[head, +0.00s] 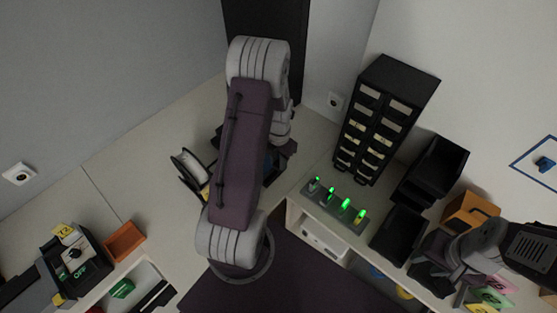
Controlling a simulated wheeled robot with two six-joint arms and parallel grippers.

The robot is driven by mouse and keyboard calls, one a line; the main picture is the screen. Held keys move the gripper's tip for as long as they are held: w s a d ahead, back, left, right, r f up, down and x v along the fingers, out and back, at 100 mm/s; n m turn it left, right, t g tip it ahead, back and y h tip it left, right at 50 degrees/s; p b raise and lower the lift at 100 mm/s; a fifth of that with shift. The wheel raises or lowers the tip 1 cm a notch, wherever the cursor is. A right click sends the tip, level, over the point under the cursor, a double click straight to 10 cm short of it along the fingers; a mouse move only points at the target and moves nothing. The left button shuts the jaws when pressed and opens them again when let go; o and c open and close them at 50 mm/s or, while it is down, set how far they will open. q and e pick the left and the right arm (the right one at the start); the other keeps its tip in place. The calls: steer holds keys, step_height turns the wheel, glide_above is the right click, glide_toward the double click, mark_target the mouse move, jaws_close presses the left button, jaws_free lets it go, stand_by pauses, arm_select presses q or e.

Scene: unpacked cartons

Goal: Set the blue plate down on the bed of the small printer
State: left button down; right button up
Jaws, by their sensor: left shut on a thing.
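My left arm reaches across the middle of the head view and hides most of the small printer (191,182), of which a dark frame and a white spool show on the left. My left gripper (279,153) is dark and mostly hidden behind the arm, at the printer's right side. It is shut on the blue plate (268,165), of which only a small dark-blue patch shows. I cannot tell whether the plate touches the bed, which is hidden. My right gripper (432,268) is at the lower right, over the right counter; its fingers are unclear.
A black drawer cabinet (380,120), a strip of green-lit items (338,205) and black bins (398,234) stand on the right counter. An orange tray (124,241) and a black device marked OFF (76,262) are at left. Bare counter (130,170) lies left of the printer.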

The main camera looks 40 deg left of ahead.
arm_select(q)
steer(key=shift+f+b, duration=0.75)
steer(key=shift+f, duration=0.35)
steer(key=c, duration=1.1)
jaws_free()
steer(key=shift+o, duration=0.2)
steer(key=shift+r, duration=0.1)
step_height(320, 180, up, 3)
steer(key=p, duration=0.3)
steer(key=shift+r, duration=0.15)
